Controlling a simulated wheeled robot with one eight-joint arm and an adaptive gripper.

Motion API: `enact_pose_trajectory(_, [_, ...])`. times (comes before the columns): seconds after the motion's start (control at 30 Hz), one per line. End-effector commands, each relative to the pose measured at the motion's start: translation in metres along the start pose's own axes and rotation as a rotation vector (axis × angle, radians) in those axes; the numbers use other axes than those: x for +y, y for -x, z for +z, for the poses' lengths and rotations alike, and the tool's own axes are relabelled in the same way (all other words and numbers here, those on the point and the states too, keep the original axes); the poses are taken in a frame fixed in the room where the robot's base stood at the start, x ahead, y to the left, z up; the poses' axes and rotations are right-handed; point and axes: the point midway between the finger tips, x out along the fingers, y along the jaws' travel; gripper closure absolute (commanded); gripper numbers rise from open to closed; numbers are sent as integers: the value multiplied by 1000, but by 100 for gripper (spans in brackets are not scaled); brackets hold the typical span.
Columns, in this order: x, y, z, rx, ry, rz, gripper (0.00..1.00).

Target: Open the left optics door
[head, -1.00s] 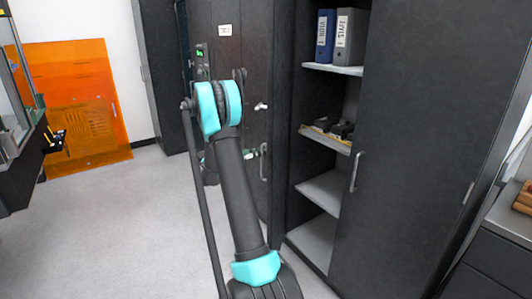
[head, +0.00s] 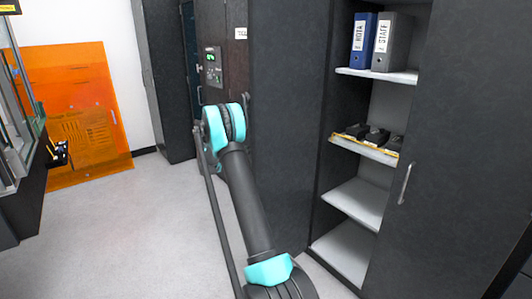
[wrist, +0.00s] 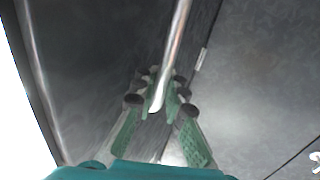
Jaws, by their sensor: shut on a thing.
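The left optics door (head: 288,120) is the dark panel left of the open shelf bay in the head view. It stands swung out, with its broad face showing. In the wrist view my gripper (wrist: 158,98) is closed around a slim silver handle bar (wrist: 180,32), with green pads on both sides of it. The bar lies close to a dark door surface. In the head view my gripper and this handle are hidden behind my arm and the door.
The open bay has white shelves (head: 355,205) with a blue binder (head: 363,43), a grey binder (head: 391,42) and dark items in a tray. The right door (head: 455,150) is closed. An orange panel (head: 75,110) stands at left. Pale floor (head: 120,220) is clear.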

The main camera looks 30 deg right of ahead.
Motion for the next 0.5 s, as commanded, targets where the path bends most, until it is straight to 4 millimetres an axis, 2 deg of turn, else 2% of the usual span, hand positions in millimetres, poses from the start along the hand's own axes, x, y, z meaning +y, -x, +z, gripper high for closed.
enact_pose_trajectory(0.13, [-6,9,1,-1,1,9,100])
enact_pose_trajectory(0.5, [-7,10,0,-1,1,14,100])
